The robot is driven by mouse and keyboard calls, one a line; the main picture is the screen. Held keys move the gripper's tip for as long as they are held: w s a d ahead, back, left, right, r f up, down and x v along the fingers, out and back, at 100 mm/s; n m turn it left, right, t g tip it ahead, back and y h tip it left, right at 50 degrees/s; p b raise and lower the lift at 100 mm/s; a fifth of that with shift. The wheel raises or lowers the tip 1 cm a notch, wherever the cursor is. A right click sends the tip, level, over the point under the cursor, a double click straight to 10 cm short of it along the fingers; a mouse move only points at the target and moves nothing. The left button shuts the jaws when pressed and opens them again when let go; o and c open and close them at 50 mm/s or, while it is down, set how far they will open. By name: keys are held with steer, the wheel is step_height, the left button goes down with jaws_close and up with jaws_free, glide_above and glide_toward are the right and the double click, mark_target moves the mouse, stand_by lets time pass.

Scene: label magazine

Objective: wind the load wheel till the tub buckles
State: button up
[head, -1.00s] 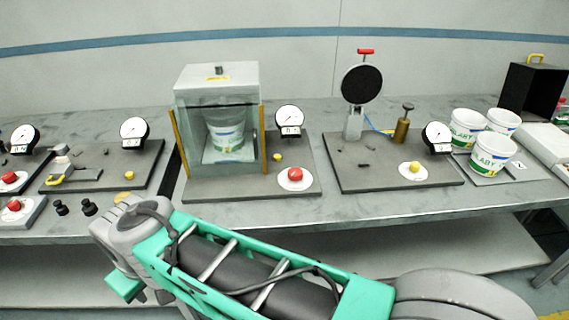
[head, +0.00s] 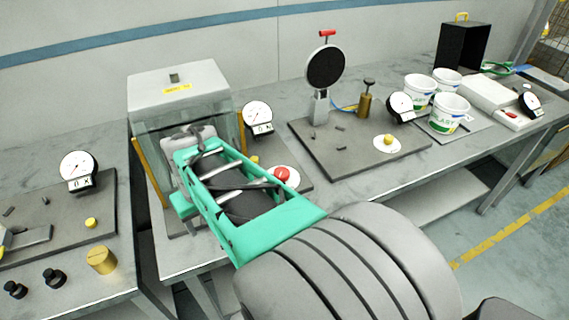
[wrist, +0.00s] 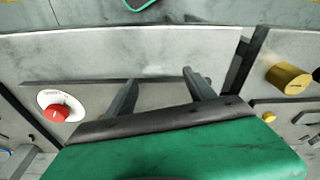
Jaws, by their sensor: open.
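The clear-walled chamber (head: 150,140) with a grey top (head: 150,88) stands on the bench at the left of centre in the head view. My arm covers its front, and the tub inside cannot be made out now. My gripper (wrist: 160,77) is open in the wrist view, its two dark fingers apart with nothing between them. In the head view its fingertips are hidden, and the arm's end is in front of the chamber. I cannot clearly identify a load wheel in these views. A red button (head: 282,174) on a white disc is right of my arm and also shows in the wrist view (wrist: 56,112).
A black round disc (head: 326,67) on a stand, a brass weight (head: 365,104) and dial gauges (head: 257,113) stand on the bench. White tubs (head: 450,106) sit at the right. A brass cylinder (head: 101,260) stands at the lower left bench edge.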

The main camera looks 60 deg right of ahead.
mark_target(282, 172)
steer(key=s+d+m, duration=0.1)
steer(key=d, duration=0.3)
steer(key=s+d+m+g+p, duration=0.1)
steer(key=d, duration=0.3)
steer(key=s+d+m, duration=0.1)
steer(key=d, duration=0.3)
steer(key=shift+s+f+p, duration=0.25)
steer(key=shift+s+p, duration=0.1)
steer(key=shift+p, duration=0.05)
steer(key=shift+g+y, duration=0.3)
steer(key=d, duration=0.5)
steer(key=shift+s+d+r, duration=0.1)
steer(key=shift+s+r, duration=0.05)
steer(key=shift+r, duration=0.05)
steer(key=d, duration=0.2)
steer(key=d+n, duration=0.1)
steer(key=shift+d+r+p, duration=0.3)
steer(key=shift+d+r, duration=0.1)
steer(key=d+r+n, duration=0.1)
steer(key=n, duration=0.1)
steer(key=d+r+n, duration=0.1)
steer(key=d+n, duration=0.1)
steer(key=w+d+r+n, duration=0.1)
steer(key=n, duration=0.2)
steer(key=shift+d+r, duration=0.3)
steer(key=shift+r, duration=0.1)
step_height(282, 172, down, 8)
steer(key=shift+r+p, duration=0.25)
steer(key=shift+p, duration=0.45)
steer(key=c, duration=1.4)
